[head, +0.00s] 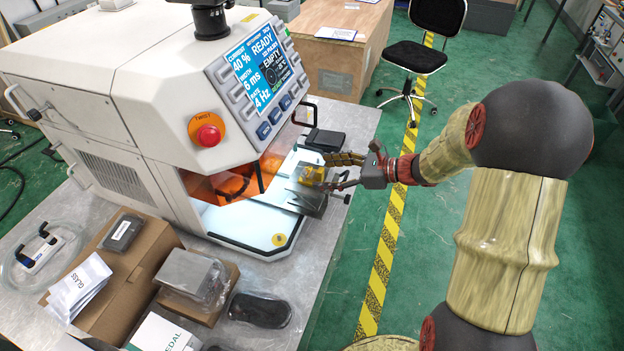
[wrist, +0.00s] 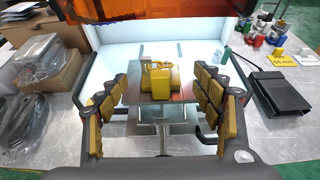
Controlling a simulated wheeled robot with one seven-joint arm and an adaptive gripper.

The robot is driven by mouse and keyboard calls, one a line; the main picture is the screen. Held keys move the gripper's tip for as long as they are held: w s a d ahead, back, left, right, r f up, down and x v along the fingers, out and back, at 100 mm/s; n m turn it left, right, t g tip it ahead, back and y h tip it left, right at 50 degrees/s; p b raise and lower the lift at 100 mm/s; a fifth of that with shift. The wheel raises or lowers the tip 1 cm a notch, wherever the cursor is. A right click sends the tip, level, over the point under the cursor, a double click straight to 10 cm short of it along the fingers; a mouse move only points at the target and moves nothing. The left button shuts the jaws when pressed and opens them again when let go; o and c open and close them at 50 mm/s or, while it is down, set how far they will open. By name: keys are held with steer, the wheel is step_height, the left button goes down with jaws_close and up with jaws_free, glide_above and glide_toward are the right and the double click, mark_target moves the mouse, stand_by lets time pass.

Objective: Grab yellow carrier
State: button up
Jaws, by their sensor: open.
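The yellow carrier (wrist: 160,82) stands on a small metal plate (wrist: 178,115) in front of the machine's lit white chamber. In the head view the carrier (head: 311,173) shows near the chamber's front right edge, partly behind my fingers. My gripper (wrist: 163,108) is open, with one yellow-padded finger on each side of the carrier in the wrist view. The fingers appear apart from the carrier. In the head view my gripper (head: 346,172) reaches in from the right.
The white machine (head: 150,80) has an orange shield (head: 262,168) above the chamber. A black pedal-like box (wrist: 288,92) lies on the right of the bench. Cardboard boxes (head: 125,265), bagged parts and a dark bagged item (head: 258,310) crowd the left. Chamber floor (head: 240,222) is clear.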

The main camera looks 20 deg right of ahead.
mark_target(312, 174)
steer(key=shift+x, duration=1.25)
steer(key=c, duration=0.3)
steer(key=c, duration=1.1)
steer(key=shift+c, duration=0.6)
